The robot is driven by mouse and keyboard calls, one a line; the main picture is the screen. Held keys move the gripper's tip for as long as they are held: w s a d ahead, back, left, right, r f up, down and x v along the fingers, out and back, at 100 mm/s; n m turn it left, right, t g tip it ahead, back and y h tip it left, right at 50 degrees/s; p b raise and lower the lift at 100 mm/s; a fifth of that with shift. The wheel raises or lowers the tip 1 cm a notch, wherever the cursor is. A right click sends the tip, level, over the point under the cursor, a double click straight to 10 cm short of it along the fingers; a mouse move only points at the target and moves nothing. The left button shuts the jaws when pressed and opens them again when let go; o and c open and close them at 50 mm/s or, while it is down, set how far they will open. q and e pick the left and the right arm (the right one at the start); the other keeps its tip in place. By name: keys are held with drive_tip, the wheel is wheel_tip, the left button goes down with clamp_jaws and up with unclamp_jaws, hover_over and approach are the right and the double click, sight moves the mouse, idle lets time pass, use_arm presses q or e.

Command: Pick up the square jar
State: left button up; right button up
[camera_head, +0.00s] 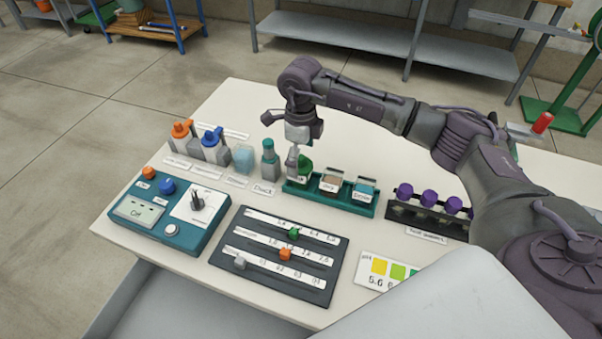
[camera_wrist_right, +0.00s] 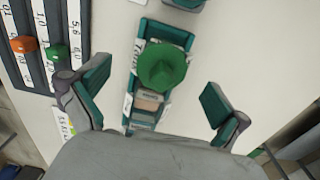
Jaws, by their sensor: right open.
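A pale blue, block-shaped jar (camera_head: 244,159) stands upright on the white table, between the blue-capped bottle (camera_head: 212,145) and the dark teal bottle (camera_head: 269,159). It looks like the square jar, though its label is too small to read. My right gripper (camera_head: 295,156) is to its right, above the left end of a green tray (camera_head: 333,200). In the right wrist view the gripper (camera_wrist_right: 155,92) is open and empty. A green conical piece (camera_wrist_right: 163,66) in the tray lies between its fingers, with no contact visible. My left gripper is not in view.
The tray also holds a brown-filled container (camera_head: 331,184) and a teal one (camera_head: 363,190). A purple-capped rack (camera_head: 430,205) stands to the right. A slider board (camera_head: 275,285) and a teal control box (camera_head: 150,235) lie in front. An orange-capped bottle (camera_head: 183,137) stands farther left.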

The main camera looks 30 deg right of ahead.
sight(301, 171)
drive_tip(key=shift+d+f+p, duration=0.1)
drive_tip(key=shift+f+p, duration=0.6)
drive_tip(key=shift+f, duration=2.05)
drive_tip(key=c, duration=1.2)
drive_tip(key=shift+r, duration=0.1)
